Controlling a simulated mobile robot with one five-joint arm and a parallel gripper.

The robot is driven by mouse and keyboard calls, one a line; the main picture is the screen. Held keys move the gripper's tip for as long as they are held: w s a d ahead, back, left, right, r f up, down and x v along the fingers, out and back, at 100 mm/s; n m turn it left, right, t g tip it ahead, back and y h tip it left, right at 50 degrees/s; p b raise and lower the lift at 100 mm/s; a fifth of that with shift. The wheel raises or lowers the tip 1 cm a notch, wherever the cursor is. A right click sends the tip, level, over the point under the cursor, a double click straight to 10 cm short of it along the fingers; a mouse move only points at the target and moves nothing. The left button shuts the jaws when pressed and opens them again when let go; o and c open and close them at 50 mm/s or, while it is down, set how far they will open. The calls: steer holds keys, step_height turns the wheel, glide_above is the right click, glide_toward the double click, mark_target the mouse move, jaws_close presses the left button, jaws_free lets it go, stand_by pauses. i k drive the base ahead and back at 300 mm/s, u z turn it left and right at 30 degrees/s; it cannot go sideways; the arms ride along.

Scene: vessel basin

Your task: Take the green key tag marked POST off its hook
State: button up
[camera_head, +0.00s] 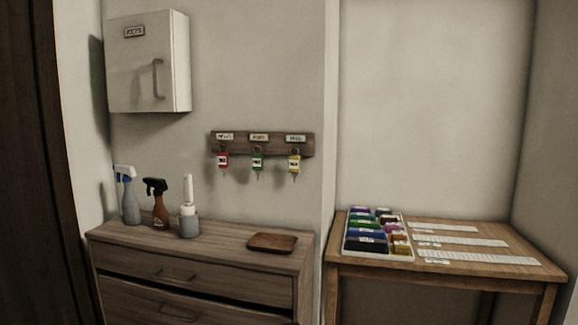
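A dark wooden hook rack (305,147) is fixed to the wall above the dresser, with three labelled places. The green key tag (257,160) hangs from the middle hook, with a key below it. A red key tag (223,160) hangs to its left and a yellow key tag (294,164) to its right. The lettering on the tags and labels is too small to read surely. My gripper is not in view.
Below the rack stands a wooden dresser (130,238) with a small brown tray (272,243), two spray bottles (130,205) (157,205) and a grey white-necked bottle (189,218). A white cabinet (135,75) hangs upper left. A table (470,270) with a sorted tray stands right, past a wall corner.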

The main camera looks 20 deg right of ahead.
mark_target(258, 165)
steer(key=u, duration=4.25)
steer(key=k, duration=1.9)
steer(key=z, duration=1.1)
steer(key=i, duration=0.5)
steer(key=z, duration=0.1)
